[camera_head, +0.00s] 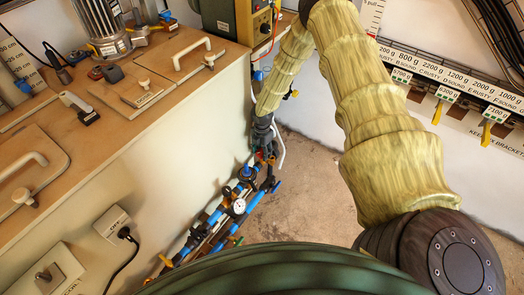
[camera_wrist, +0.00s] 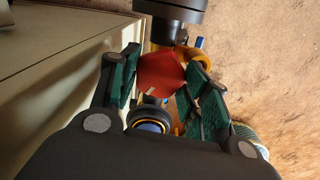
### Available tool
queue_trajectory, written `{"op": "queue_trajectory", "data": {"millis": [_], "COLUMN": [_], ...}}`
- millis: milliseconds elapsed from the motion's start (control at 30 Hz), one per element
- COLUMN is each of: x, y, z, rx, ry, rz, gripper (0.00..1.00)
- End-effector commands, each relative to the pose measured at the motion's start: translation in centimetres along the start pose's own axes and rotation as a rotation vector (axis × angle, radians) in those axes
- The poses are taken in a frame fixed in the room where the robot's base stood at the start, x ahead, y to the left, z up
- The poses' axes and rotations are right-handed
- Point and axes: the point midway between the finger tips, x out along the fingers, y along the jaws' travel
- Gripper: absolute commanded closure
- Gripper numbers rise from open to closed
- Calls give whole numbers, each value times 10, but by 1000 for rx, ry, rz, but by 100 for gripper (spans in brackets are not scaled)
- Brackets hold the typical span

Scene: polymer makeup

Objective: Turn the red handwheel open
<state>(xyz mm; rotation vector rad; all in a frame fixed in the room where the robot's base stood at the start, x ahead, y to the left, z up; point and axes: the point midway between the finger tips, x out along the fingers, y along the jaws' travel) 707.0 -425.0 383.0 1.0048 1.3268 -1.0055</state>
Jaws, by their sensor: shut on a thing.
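The red handwheel (camera_wrist: 161,74) sits between the green-padded fingers of my gripper (camera_wrist: 160,84) in the wrist view. The fingers are shut on it, one on each side. A small pale mark shows on its face. In the head view my gripper (camera_head: 264,146) is low beside the cabinet, at the upper end of the pipework. There the handwheel is mostly hidden by the gripper, and how far it is turned cannot be told.
Blue and dark pipework with a round gauge (camera_head: 239,206) runs along the cabinet's (camera_head: 150,178) side. A wooden worktop (camera_head: 130,112) with white handles is at left. Labelled brackets (camera_head: 448,94) line the right wall. Bare floor (camera_head: 312,190) lies between.

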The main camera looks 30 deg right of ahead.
Motion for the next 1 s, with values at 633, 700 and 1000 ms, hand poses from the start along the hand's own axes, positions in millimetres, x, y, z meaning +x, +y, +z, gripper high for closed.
{"op": "queue_trajectory", "data": {"millis": [633,700,1000], "x": [0,0,-9], "y": [0,1,0], "z": [1,0,0], "rx": [-4,-4,-3], "ry": [-1,-1,0], "rz": [0,0,1], "gripper": [32,32,32]}}
